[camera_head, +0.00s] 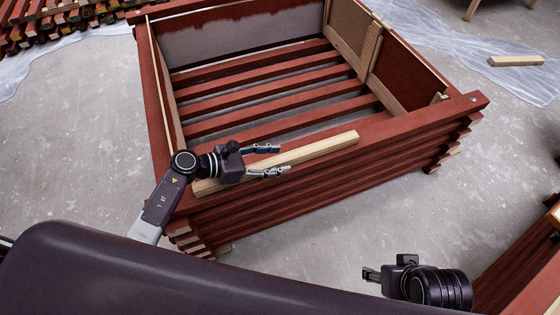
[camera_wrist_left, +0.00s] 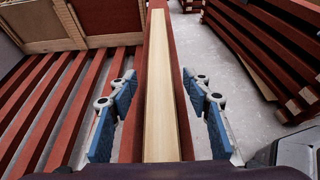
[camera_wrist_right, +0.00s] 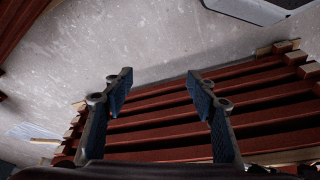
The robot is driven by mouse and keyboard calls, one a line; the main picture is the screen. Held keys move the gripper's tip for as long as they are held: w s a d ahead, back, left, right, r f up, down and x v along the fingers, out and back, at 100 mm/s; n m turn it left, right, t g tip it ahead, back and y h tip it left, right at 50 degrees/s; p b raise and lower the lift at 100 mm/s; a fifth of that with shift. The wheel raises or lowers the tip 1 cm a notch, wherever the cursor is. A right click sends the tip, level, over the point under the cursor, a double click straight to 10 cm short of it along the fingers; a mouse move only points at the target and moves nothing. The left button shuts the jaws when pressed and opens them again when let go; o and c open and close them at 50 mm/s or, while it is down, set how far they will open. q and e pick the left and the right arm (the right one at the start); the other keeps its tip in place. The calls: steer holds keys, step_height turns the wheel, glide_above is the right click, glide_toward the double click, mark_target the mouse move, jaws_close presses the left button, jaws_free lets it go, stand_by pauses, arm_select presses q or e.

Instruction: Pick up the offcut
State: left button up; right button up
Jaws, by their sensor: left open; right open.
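A long bare pale wood piece (camera_head: 328,147), likely the offcut, lies on the near red top rail of the stacked batten frame (camera_head: 420,118). My left gripper (camera_head: 283,160) is open above this piece. In the left wrist view the piece (camera_wrist_left: 160,110) runs lengthwise between the two spread blue-padded fingers, with a gap on each side. The left arm hides part of it in the head view. My right gripper (camera_head: 371,274) is open and empty, out over the floor in front of the frame. The right wrist view shows its spread fingers (camera_wrist_right: 160,85) with nothing between them.
Another short pale wood piece (camera_head: 515,61) lies at the upper right by clear plastic sheeting (camera_head: 430,35). Stacked painted battens (camera_head: 60,22) lie at the upper left. More red battens (camera_head: 515,265) stand at the lower right. Grey floor (camera_head: 70,125) is free left of the frame.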

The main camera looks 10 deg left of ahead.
arm_select(q)
jaws_close()
steer(key=shift+r, duration=0.2)
